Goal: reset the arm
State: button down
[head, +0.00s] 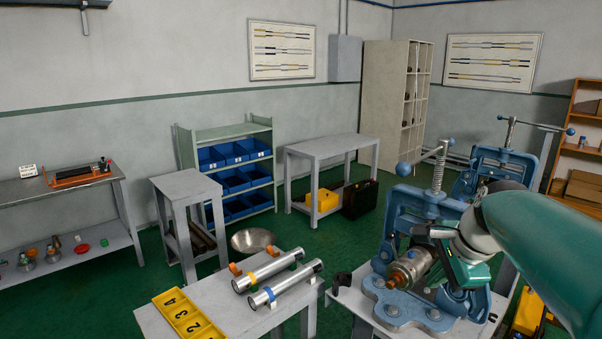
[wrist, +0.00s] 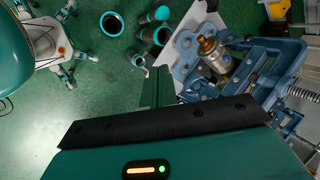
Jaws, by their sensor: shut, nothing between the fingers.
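My green arm reaches in from the right edge in the head view, and my gripper (head: 462,270) is beside the nearer blue pipe vise (head: 398,222). In the wrist view my gripper's dark bar (wrist: 165,122) spans the lower part. It is shut, and nothing shows held in it. The vise also shows in the wrist view (wrist: 262,60). A metal pipe piece with a brass-coloured end (head: 408,268) sits in the vise, low between its uprights. My arm and gripper hide part of the vise's right side in the head view.
A second blue vise (head: 505,165) stands behind. A grey table (head: 222,297) bears two capped tubes (head: 278,281) and a yellow numbered tray (head: 188,314). A metal bowl (head: 253,241) is behind it. A blue-bin rack (head: 232,165) stands farther back.

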jog(key=s+a+f+n, duration=0.3)
jog(key=s+a+n, duration=0.1)
jog(key=s+n, duration=0.4)
jog(key=s+a+f+n+h, duration=0.1)
jog(key=s+a+f+n, duration=0.2)
jog(key=s+n, duration=0.6)
jog(key=a, duration=0.2)
jog(key=shift+a+f+t+h, duration=0.3)
jog(key=shift+f, duration=0.1)
